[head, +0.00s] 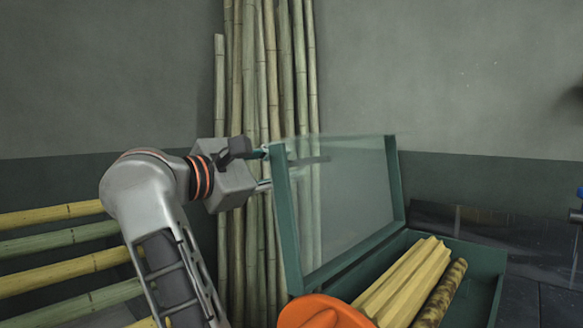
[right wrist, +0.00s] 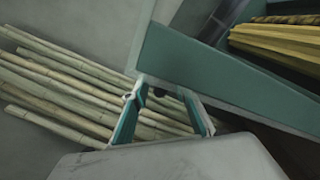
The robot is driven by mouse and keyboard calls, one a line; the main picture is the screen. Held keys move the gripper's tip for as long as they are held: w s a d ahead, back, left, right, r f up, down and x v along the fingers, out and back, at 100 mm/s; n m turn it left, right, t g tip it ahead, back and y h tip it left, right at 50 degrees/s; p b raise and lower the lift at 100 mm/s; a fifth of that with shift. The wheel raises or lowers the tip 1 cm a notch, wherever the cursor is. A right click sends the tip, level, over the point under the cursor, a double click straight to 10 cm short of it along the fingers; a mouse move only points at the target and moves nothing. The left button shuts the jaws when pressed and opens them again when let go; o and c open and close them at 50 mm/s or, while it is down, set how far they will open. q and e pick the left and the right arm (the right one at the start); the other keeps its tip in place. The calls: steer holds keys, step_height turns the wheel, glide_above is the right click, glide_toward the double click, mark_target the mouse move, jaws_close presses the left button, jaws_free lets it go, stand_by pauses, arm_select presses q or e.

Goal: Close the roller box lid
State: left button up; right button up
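The roller box lid (head: 393,185) is a clear pane in a teal frame. It stands raised and tilted above the teal roller box (head: 478,257). My right gripper (head: 274,168) is at the left edge of the lid, near its upper corner. One finger shows behind or across the pane. In the right wrist view its two fingers (right wrist: 167,98) are apart, with bamboo seen between them. A teal panel (right wrist: 215,72) lies just beyond the fingers; I cannot tell if they touch it. My left gripper is not in view.
Yellow cane pieces (head: 405,283) and a darker brown one (head: 440,293) lie in the box. An orange round part (head: 322,312) is at its front. Tall bamboo poles (head: 248,100) lean on the wall behind. Bamboo rails (head: 50,215) are at the left.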

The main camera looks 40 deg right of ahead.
jaws_close()
steer(key=shift+r, duration=0.15)
